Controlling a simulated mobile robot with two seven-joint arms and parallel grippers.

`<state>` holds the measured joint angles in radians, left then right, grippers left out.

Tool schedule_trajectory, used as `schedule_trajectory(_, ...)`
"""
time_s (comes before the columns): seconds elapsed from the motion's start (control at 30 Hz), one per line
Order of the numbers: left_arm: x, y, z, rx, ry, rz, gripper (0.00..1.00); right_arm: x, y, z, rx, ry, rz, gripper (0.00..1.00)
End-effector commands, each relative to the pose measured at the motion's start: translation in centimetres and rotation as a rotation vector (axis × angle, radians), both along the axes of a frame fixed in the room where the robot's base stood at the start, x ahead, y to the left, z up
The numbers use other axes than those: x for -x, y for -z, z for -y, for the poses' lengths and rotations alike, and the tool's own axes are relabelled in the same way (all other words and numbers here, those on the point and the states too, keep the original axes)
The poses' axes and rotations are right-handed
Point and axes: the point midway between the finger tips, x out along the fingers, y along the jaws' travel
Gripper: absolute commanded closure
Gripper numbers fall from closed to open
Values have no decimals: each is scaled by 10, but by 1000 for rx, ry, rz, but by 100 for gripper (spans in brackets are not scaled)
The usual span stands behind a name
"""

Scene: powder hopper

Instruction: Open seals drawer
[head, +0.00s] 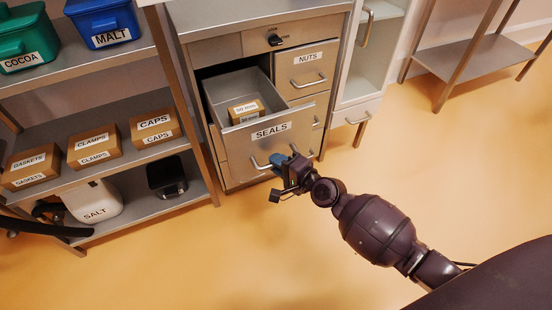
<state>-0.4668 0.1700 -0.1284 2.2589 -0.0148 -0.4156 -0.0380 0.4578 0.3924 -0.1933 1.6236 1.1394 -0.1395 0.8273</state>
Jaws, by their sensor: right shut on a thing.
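The seals drawer (270,131) is pulled out of the steel cabinet, with its label facing up toward me. A small labelled cardboard box (246,111) lies inside it. My right gripper (279,166) is at the drawer's front and shut on its bar handle (259,163); the fingers hide part of the handle. My left gripper does not show clearly; only a dark arm part is at the left edge.
The nuts drawer (307,70) is shut, beside the open one. A knob (275,40) sits above. Shelves at left hold boxes, a salt container (94,204) and bins. Open floor (430,180) lies to the right.

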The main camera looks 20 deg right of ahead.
Motion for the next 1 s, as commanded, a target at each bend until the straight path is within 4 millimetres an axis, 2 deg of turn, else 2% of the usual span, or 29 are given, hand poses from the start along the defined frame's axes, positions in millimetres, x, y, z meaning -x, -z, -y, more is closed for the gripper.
schedule_trajectory(0.3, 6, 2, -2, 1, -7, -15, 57, 18, -1, 1, 0, -1, 1, 100)
schedule_trajectory(0.77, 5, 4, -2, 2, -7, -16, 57, 21, 0, 1, 1, 0, 0, 100)
schedule_trajectory(0.8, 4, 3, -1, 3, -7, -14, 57, 21, 0, 1, 1, 0, 0, 79)
schedule_trajectory(0.93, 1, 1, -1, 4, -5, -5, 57, 20, 0, 1, 1, 0, 0, 59)
schedule_trajectory(1.0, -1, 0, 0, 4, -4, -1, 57, 20, 0, 1, 1, 0, 0, 59)
